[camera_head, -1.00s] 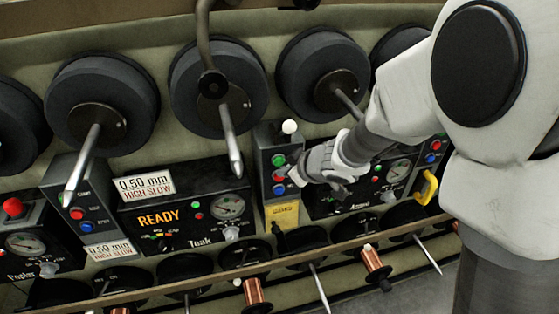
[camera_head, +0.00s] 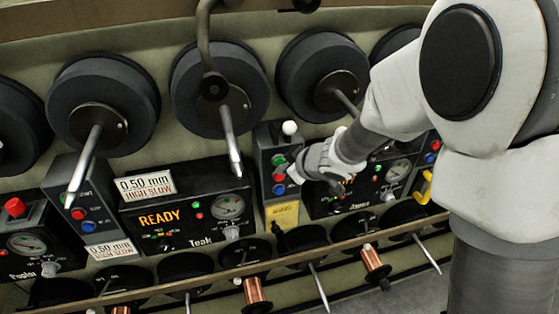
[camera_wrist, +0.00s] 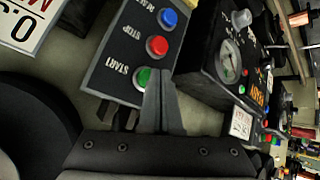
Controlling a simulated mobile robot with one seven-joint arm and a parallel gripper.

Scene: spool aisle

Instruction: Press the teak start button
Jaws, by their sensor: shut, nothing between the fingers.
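The Teak panel (camera_head: 185,222) shows an orange READY display and a gauge. A grey button box (camera_head: 277,170) stands just right of it. In the wrist view the box has a green START button (camera_wrist: 143,77), a red STOP button (camera_wrist: 157,46) and a blue RESET button (camera_wrist: 167,18). My gripper (camera_wrist: 158,78) is shut and empty. Its fingertips lie right beside the START button and overlap its edge in this view. I cannot tell whether they touch it. In the head view my gripper (camera_head: 293,172) is at the front of the box.
A white knob (camera_head: 289,128) tops the button box. Large dark spools with protruding spindles (camera_head: 231,140) line the wall above. Another panel (camera_head: 370,190) is close under my wrist on the right. A rail with copper spools (camera_head: 254,292) runs below.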

